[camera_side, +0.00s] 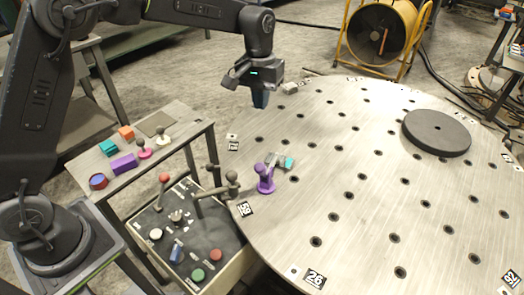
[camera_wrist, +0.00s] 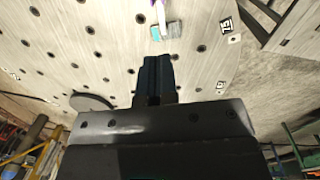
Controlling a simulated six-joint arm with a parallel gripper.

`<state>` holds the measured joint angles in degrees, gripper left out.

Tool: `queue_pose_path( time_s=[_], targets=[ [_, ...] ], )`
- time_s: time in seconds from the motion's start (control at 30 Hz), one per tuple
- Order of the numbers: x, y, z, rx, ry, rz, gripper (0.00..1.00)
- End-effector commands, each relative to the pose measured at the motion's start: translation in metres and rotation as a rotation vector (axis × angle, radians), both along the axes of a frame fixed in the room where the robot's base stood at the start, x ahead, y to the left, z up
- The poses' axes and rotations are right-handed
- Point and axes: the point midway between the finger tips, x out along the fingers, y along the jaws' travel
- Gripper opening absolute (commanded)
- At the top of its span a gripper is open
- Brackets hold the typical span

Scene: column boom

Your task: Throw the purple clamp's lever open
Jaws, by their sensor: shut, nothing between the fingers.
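The purple clamp (camera_side: 265,178) stands near the left edge of the round perforated table (camera_side: 340,120). Its upright part and a short arm show, but the lever's exact position is too small to tell. A small grey and teal piece (camera_side: 284,161) lies right beside it; this piece also shows in the wrist view (camera_wrist: 168,31), with a pale narrow part of what looks like the clamp above it. My gripper (camera_side: 261,99) is shut and empty, pointing down above the table's far-left edge, well apart from the clamp. Its fingers also show in the wrist view (camera_wrist: 157,68).
A control box (camera_side: 190,240) with knobs and an upright handle adjoins the table at lower left. A side stand (camera_side: 150,150) holds coloured blocks and knobs. A dark disc (camera_side: 437,133) lies at the table's right. The middle of the table is clear.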

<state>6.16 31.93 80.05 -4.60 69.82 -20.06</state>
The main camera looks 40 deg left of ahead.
Motion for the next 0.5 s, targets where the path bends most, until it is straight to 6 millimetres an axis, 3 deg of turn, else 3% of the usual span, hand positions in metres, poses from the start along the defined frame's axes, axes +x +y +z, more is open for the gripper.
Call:
queue_pose_path(
  time_s=[0.27, 0.5],
  targets=[
    [0.006, -0.004, -0.024, 0.000, 0.021, 0.009, 0.00],
    [0.002, -0.007, -0.070, -0.001, 0.023, 0.007, 0.00]
  ],
)
